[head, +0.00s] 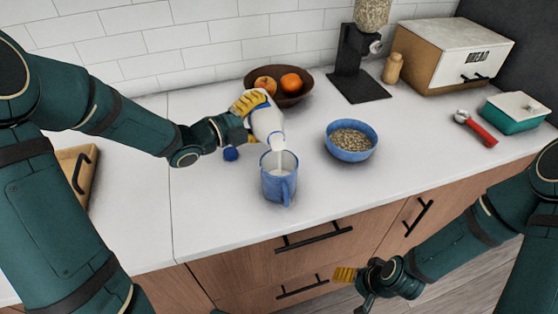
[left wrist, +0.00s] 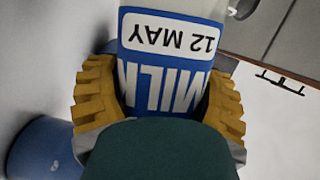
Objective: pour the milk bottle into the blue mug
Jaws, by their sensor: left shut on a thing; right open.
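The milk bottle (head: 266,120) is white and tilted neck-down, its mouth just over the rim of the blue mug (head: 278,186). White shows inside the mug, which stands upright on the counter. My left gripper (head: 250,104) is shut on the bottle's body. In the left wrist view my left gripper (left wrist: 158,105) has its yellow fingers on both sides of the bottle (left wrist: 165,60), whose label reads upside down. The mug's level of milk is hard to tell. My right gripper (head: 358,285) is open and empty, low in front of the counter.
A blue bowl of grain (head: 350,147) stands right of the mug. A fruit bowl (head: 291,97) and a dark grinder (head: 356,75) are behind. A blue cap-like thing (head: 231,154) lies left of the mug. A red-handled tool (head: 478,129) lies at right. The counter front is clear.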

